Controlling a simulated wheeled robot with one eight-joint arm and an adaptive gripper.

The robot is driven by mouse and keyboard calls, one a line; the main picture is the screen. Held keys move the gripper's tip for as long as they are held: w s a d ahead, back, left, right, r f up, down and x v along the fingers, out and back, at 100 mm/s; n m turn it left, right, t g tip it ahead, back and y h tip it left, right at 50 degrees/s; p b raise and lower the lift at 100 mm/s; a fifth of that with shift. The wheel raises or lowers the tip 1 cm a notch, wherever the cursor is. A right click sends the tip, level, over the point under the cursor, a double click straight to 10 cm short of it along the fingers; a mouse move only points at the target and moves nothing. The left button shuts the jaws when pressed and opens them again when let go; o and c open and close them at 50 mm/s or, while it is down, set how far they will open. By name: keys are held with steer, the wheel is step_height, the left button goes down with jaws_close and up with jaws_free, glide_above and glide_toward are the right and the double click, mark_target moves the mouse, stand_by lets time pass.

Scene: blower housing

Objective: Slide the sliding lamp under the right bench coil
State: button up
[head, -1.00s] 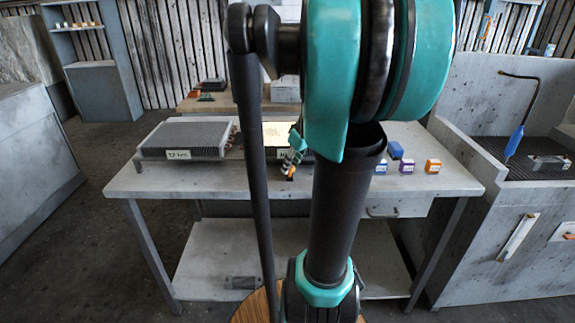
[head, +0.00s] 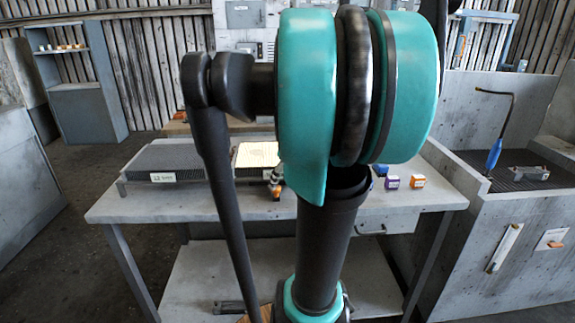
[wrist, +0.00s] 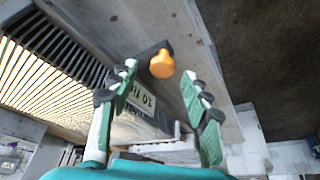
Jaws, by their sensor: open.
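The right bench coil (head: 257,155) stands on the bench, its fins glowing pale yellow in the head view. In the wrist view its fins (wrist: 32,78) are bright at the left and dark nearer the knob. The sliding lamp shows only as an orange knob (wrist: 161,65) on a dark base at the coil's front edge; I cannot see its body. The knob also shows at the bench front in the head view (head: 277,195). My gripper (wrist: 160,72) is open, its fingers on either side of the knob in the picture; contact is not clear. My arm hides part of the coil.
The left coil (head: 165,160) stands beside the lit one. Small boxes (head: 404,182) sit at the bench's right. A grey sink unit (head: 500,215) with a blue-handled hose (head: 494,152) stands to the right. The bench's front left strip is clear.

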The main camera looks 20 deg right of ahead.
steer(key=v, duration=0.9)
steer(key=s+a+f+m, duration=0.1)
steer(key=a+f, duration=0.1)
steer(key=f, duration=0.2)
steer(key=s+a+f, duration=0.1)
steer(key=a+f, duration=0.2)
steer(key=f, duration=0.2)
steer(key=s+a+f+m+h, duration=0.1)
steer(key=s+a+f, duration=0.1)
steer(key=f, duration=0.3)
steer(key=shift+a+f+m, duration=0.2)
steer(key=shift+a+m, duration=0.1)
steer(key=shift+a, duration=0.4)
steer(key=s+a+f+m, duration=0.2)
steer(key=s+a+f, duration=0.2)
steer(key=s+f, duration=0.2)
step_height(320, 180, down, 3)
steer(key=shift+s+r+h, duration=0.1)
steer(key=shift+s+h, duration=0.2)
steer(key=shift+h, duration=0.1)
